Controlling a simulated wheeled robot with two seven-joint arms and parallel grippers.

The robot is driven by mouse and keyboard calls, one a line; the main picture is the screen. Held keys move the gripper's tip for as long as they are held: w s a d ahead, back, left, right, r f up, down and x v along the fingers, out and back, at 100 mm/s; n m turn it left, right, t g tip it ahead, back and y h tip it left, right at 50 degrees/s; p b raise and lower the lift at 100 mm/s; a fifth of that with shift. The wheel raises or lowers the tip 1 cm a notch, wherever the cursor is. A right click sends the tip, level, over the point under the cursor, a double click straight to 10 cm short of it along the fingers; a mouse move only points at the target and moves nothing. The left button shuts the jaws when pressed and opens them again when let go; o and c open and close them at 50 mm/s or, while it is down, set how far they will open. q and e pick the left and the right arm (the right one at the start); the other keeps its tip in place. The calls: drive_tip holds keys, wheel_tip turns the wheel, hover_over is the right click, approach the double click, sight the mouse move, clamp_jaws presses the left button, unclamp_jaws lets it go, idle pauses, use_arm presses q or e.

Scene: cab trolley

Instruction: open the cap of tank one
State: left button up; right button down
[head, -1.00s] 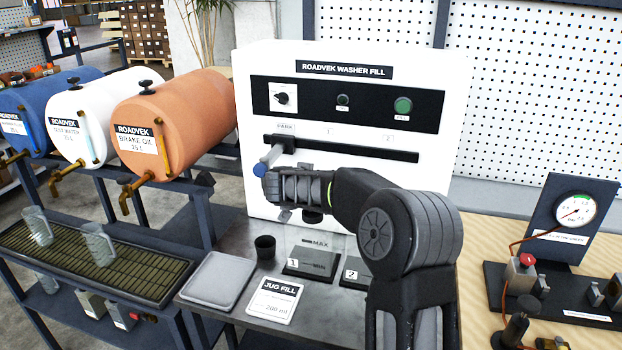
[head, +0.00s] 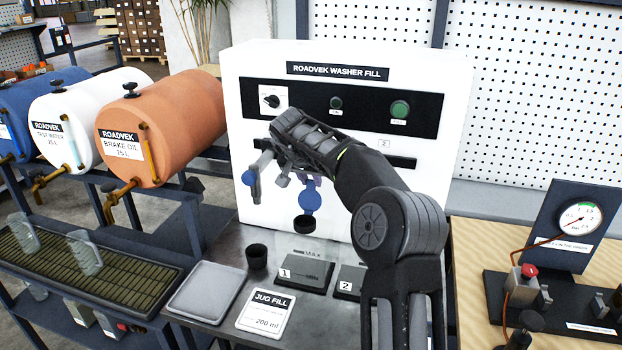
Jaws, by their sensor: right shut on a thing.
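Tank one is a clear vessel, hard to see, on the black base marked 1 (head: 303,275), with a MAX mark on its front. Its dark round filler neck (head: 303,224) shows on top. The blue cap (head: 311,199) stands tilted up behind the neck, so the opening shows. My right gripper (head: 285,179) is at the cap's upper left, above the neck, shut on the cap's edge; its fingers partly hide the contact. My left gripper is not in view.
The filling nozzle (head: 254,183) hangs at the left of the slotted white machine (head: 350,80), close beside my right gripper. Base 2 (head: 349,283) is partly behind my right arm. A black cup (head: 257,257), a grey tray (head: 207,290) and the jug fill card (head: 266,313) lie in front.

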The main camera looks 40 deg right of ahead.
drive_tip(key=shift+d+r, duration=0.1)
drive_tip(key=shift+r, duration=0.2)
drive_tip(key=c, duration=1.5)
unclamp_jaws()
drive_tip(key=o, duration=0.3)
drive_tip(key=shift+f, duration=0.2)
drive_tip(key=shift+r, duration=0.1)
drive_tip(key=v, duration=0.7)
drive_tip(key=shift+a+r+b, duration=0.2)
drive_tip(key=shift+a+b, duration=0.15)
drive_tip(key=shift+b, duration=0.1)
drive_tip(key=shift+s, duration=0.1)
